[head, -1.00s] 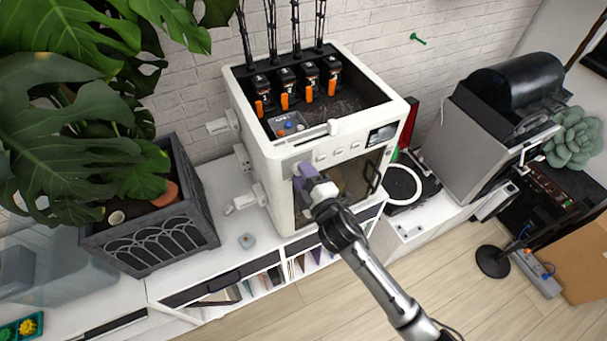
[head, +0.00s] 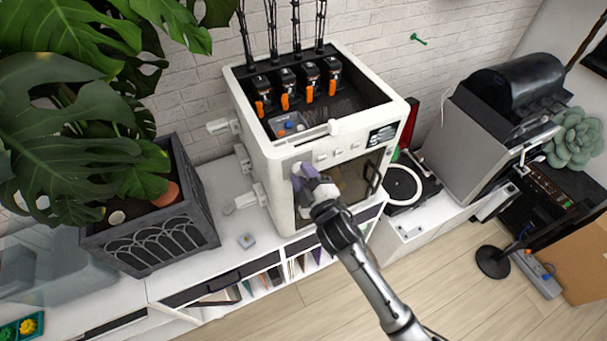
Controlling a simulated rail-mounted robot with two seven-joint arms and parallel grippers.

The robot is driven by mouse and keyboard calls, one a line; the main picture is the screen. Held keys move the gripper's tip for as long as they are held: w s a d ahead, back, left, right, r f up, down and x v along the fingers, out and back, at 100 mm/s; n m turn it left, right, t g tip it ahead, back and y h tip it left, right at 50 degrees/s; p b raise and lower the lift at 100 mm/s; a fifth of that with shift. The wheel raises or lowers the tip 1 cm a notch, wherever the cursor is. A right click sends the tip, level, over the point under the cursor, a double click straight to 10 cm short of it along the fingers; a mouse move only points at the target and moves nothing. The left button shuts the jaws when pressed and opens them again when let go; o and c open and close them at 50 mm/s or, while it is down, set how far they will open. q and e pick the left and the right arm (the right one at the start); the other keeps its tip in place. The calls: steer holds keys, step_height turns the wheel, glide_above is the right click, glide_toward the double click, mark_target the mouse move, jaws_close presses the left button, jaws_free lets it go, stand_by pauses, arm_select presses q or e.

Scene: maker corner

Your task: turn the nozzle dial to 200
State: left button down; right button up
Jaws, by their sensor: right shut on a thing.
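A white 3D printer (head: 268,158) stands on the white cabinet with its front toward me. A small dark display (head: 382,136) is at the upper right of its front, with several small white controls (head: 338,152) in a row to the left of it. My right gripper (head: 299,176) is at the upper left of the printer's front, its purple-grey fingers closed around a small pale knob, the nozzle dial (head: 297,169). The gripper hides most of the dial, and its marks and the display's figures are too small to read. My left gripper is out of view.
A dark planter (head: 150,240) with a large-leaved plant stands left of the printer. A turntable (head: 402,183) and a grey machine (head: 470,140) are to the right. The printer's glass door has a dark handle (head: 372,180) close to my right arm.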

steer(key=o, duration=0.9)
steer(key=shift+s+f, duration=0.1)
steer(key=shift+s, duration=0.05)
steer(key=shift+b+v, duration=1.35)
steer(key=shift+v, duration=5.4)
